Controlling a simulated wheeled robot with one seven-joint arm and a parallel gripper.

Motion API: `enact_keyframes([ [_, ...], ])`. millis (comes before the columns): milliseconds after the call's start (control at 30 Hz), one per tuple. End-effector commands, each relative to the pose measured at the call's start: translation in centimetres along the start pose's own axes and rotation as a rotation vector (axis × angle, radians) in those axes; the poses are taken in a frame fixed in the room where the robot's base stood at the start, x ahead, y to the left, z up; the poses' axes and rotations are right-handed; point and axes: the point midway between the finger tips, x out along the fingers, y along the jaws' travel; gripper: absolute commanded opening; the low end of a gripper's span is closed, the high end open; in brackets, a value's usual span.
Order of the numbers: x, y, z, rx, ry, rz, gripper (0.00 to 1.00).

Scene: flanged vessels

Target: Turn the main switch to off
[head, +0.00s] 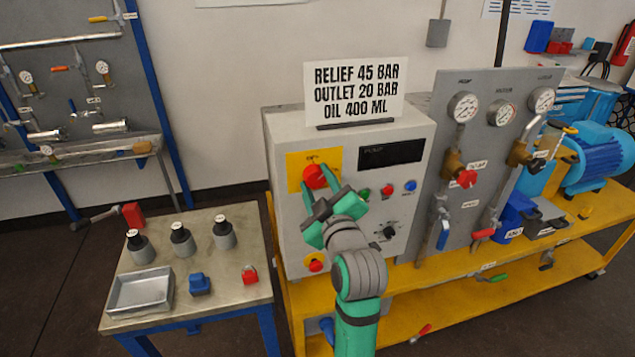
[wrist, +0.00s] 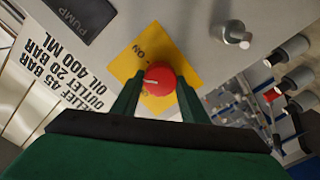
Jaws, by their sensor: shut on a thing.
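The main switch is a red round knob (head: 315,176) on a yellow plate (head: 296,160) at the upper left of the grey control box. In the wrist view the red knob (wrist: 159,78) sits between my two green fingers, with a pale pointer mark on its face. The word ON shows on the yellow plate (wrist: 146,40) in the wrist view; other lettering there is hidden or too small to read. My gripper (head: 325,190) reaches the knob from the front and is shut on it.
The control box (head: 425,150) carries a dark display (head: 391,152), a green button (head: 363,195), a red one (head: 387,190), a blue one (head: 410,186), and a lower red button on yellow (head: 316,265). A sign (head: 355,90) stands on top. A side table (head: 240,260) is at left.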

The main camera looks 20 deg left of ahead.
Motion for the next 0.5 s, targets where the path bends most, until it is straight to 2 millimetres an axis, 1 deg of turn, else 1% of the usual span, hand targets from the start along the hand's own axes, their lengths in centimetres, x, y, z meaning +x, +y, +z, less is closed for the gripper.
enact_keyframes([
  [500,-0.07,0.04,0.0,-0.486,0.0,0.003,0.18],
])
